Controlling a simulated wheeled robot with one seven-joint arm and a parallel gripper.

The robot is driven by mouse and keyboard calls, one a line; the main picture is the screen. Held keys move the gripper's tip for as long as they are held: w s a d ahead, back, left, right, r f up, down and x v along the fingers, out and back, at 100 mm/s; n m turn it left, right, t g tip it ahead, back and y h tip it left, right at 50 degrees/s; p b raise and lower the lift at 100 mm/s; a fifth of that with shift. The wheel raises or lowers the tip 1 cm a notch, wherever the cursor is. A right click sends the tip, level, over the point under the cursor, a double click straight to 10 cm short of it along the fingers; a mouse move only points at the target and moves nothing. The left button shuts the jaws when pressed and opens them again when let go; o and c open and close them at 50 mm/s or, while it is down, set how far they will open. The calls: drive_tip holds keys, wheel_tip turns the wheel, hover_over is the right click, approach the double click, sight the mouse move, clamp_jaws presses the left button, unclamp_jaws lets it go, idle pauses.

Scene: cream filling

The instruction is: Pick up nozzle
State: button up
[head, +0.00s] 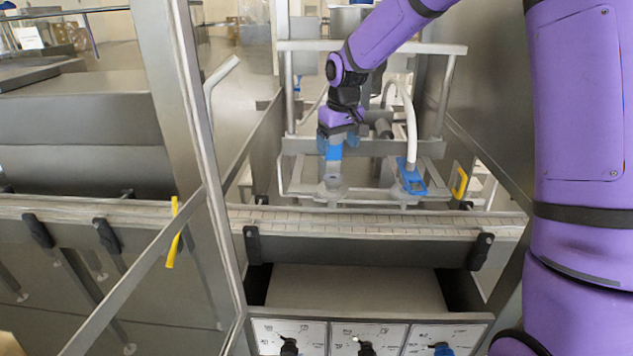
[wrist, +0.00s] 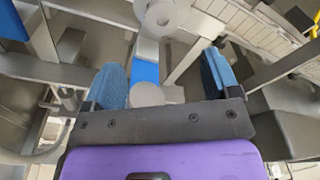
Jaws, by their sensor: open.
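The nozzle looks like a blue upright piece (head: 334,153) above a grey round fitting (head: 332,188) in the head view. In the wrist view its blue body (wrist: 145,73) and pale round end (wrist: 148,95) show between the two blue finger pads, nearer the left one. My gripper (head: 338,140) is open and sits right over the nozzle from above; it also shows in the wrist view (wrist: 163,72). A gap shows between the nozzle and the right pad. I cannot tell whether the left pad touches it. The grey round fitting (wrist: 162,17) lies beyond the fingers.
A second blue fitting (head: 411,181) with a white hose (head: 407,115) stands to the right. A metal frame rail (head: 370,147) runs close behind the gripper. A conveyor (head: 375,222) lies in front, above a control panel (head: 370,338). A metal post (head: 190,140) stands at left.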

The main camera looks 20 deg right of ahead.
hover_over(333, 177)
wheel_tip(333, 177, down, 5)
drive_tip(key=shift+f, duration=0.1)
drive_tip(key=shift+s+f, duration=0.15)
drive_tip(key=shift+f, duration=2.75)
drive_tip(key=c, duration=1.1)
